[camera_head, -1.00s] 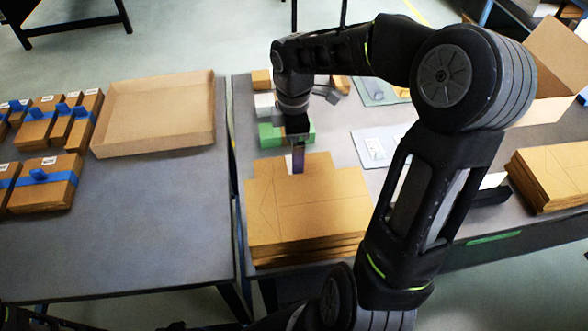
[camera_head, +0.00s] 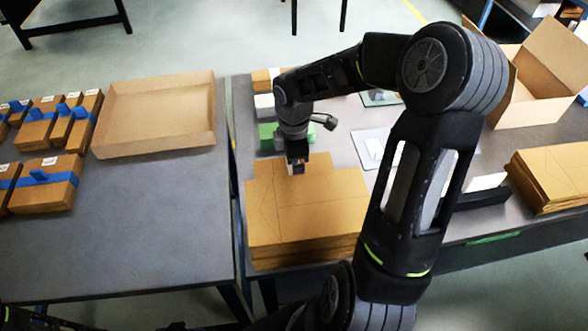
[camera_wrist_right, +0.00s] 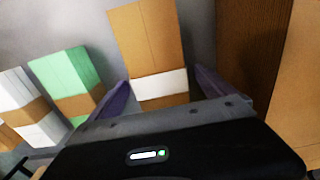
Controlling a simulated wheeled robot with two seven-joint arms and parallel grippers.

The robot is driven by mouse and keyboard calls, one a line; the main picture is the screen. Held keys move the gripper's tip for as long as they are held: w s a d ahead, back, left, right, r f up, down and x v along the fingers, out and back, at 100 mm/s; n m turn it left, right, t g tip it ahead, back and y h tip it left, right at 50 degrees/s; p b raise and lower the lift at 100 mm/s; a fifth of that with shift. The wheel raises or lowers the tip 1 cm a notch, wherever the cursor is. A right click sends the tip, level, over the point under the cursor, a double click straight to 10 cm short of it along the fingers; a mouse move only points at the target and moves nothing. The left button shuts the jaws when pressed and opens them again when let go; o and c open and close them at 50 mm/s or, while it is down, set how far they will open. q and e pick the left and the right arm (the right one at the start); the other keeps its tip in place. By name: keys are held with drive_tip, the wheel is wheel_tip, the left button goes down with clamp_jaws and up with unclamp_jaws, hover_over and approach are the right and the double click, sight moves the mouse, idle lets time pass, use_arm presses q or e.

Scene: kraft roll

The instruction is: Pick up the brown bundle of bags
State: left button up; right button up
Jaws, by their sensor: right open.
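The brown bundle of bags (camera_head: 321,163) lies between the green bundle and the cardboard stack in the head view, its middle covered by my right gripper (camera_head: 297,167). In the right wrist view the brown bundle (camera_wrist_right: 148,40) shows with a white band (camera_wrist_right: 160,85) around it. There my right gripper (camera_wrist_right: 163,82) is open, with one purple finger on each side of the bundle near its band. I cannot tell whether the fingers touch it. My left gripper is not in view.
A green bundle (camera_head: 266,137) and a white bundle (camera_head: 264,106) lie behind the brown one. A cardboard stack (camera_head: 305,215) stands close in front. An open carton (camera_head: 545,75) stands at right. A shallow tray (camera_head: 155,115) is on the left table, whose front is clear.

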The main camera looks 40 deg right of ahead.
drive_tip(key=shift+c, duration=0.3)
drive_tip(key=c, duration=1.6)
drive_tip(key=shift+r, duration=0.15)
wheel_tip(320, 180, up, 10)
idle(0.6)
